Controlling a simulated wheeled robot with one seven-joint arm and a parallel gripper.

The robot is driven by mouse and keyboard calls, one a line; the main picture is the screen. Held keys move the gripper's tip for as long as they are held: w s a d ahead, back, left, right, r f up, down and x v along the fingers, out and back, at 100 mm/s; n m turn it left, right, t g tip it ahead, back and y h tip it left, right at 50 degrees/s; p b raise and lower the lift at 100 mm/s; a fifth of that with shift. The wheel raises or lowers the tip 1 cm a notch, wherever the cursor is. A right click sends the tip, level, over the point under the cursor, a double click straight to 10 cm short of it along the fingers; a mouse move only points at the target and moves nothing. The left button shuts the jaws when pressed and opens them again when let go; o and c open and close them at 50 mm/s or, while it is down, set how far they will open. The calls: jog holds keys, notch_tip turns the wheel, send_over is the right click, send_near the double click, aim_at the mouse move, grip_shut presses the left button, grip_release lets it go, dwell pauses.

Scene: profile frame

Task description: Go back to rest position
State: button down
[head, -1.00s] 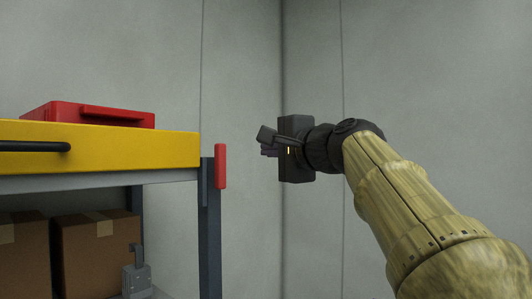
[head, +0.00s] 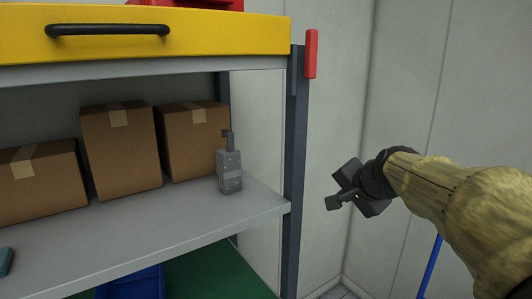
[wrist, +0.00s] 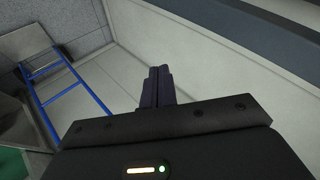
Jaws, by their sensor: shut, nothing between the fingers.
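My gripper (head: 335,203) is in the head view, right of the shelf rack and in free air in front of the grey wall. Its fingers point left and a little down, and nothing is held. In the wrist view the two dark fingers of my gripper (wrist: 157,84) are together, with no object between them. My arm comes in from the right side of the head view.
A rack with a yellow drawer (head: 200,38) stands left, a red handle (head: 311,54) on its post. Its grey shelf (head: 130,238) bears cardboard boxes (head: 120,150) and a grey device (head: 229,172). A blue frame (wrist: 65,82) shows in the wrist view. Space between rack and gripper is clear.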

jog(key=s+a+f+n+g+h, duration=0.1)
jog(key=s+f+n+g, duration=0.2)
jog(key=s+f, duration=0.6)
jog(key=s+a+f+n+g, duration=0.1)
jog(key=s+f+n+g, duration=0.3)
jog(key=s+f, duration=0.6)
notch_tip(320, 180, down, 8)
jog(key=n, duration=0.2)
jog(key=shift+s+a+r+n+h, duration=0.2)
jog(key=shift+s+r+n+h, duration=0.1)
jog(key=shift+n+h, duration=0.1)
